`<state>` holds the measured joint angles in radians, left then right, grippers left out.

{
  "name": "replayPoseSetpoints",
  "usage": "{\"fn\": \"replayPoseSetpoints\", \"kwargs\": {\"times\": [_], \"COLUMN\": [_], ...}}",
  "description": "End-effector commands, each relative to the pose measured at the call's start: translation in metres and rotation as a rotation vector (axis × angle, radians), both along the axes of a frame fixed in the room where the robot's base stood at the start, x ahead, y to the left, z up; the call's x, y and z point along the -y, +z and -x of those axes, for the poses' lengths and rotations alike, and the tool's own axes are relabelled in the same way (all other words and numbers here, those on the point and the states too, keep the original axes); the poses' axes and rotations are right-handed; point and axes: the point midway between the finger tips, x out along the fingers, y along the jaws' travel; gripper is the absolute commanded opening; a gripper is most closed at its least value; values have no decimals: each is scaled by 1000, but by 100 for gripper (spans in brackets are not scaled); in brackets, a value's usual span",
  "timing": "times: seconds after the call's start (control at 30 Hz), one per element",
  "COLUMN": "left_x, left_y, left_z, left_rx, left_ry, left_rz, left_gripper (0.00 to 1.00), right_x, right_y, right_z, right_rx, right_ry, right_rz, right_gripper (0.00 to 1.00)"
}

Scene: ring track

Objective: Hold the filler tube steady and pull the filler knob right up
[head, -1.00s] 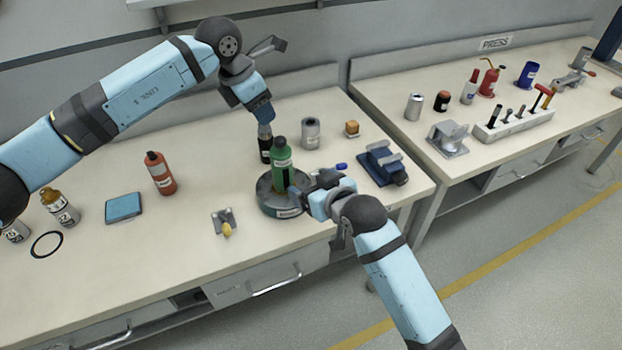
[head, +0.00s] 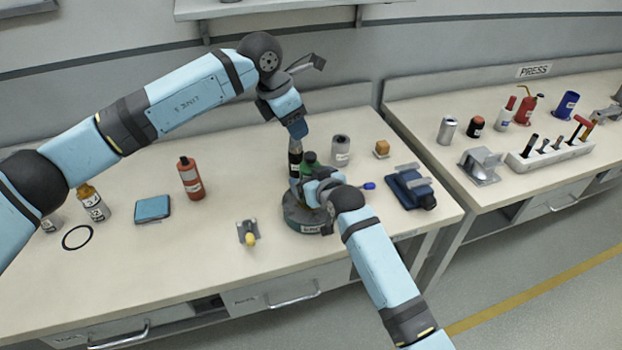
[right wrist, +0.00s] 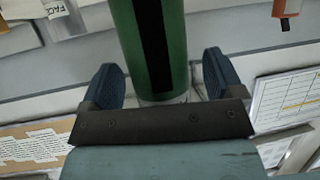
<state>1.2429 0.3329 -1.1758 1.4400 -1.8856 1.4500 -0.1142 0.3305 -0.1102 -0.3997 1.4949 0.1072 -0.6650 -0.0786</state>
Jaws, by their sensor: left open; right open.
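The green filler tube (right wrist: 162,50) stands upright on a round dark base (head: 306,222). In the right wrist view it has a black stripe down it and lies between the fingers of my open right gripper (right wrist: 163,85), with a gap at each side. I cannot make out the filler knob apart from this top. My left gripper (head: 296,140) is open and points down above and just behind the tube, close to a dark upright piece; its fingertips are hard to see.
A grey cylinder (head: 340,150) and a blue vise-like block (head: 411,187) stand to the right of the base. The bench front is clear.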

Motion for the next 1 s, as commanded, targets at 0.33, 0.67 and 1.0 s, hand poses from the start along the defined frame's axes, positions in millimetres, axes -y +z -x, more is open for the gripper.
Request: {"fn": "replayPoseSetpoints", "kwargs": {"times": [0.33,0.67,1.0], "left_x": [0,0,12], "left_y": [0,0,5], "left_z": [0,0,7], "left_rx": [0,0,124], "left_ry": [0,0,-315], "left_rz": [0,0,-126], "left_gripper": [43,45,59], "right_x": [-2,-2,-2], "right_y": [-2,-3,-3], "right_z": [-5,-5,-5], "right_rx": [1,0,0], "right_ry": [0,0,0], "right_rz": [0,0,0], "right_gripper": [87,26,26]}}
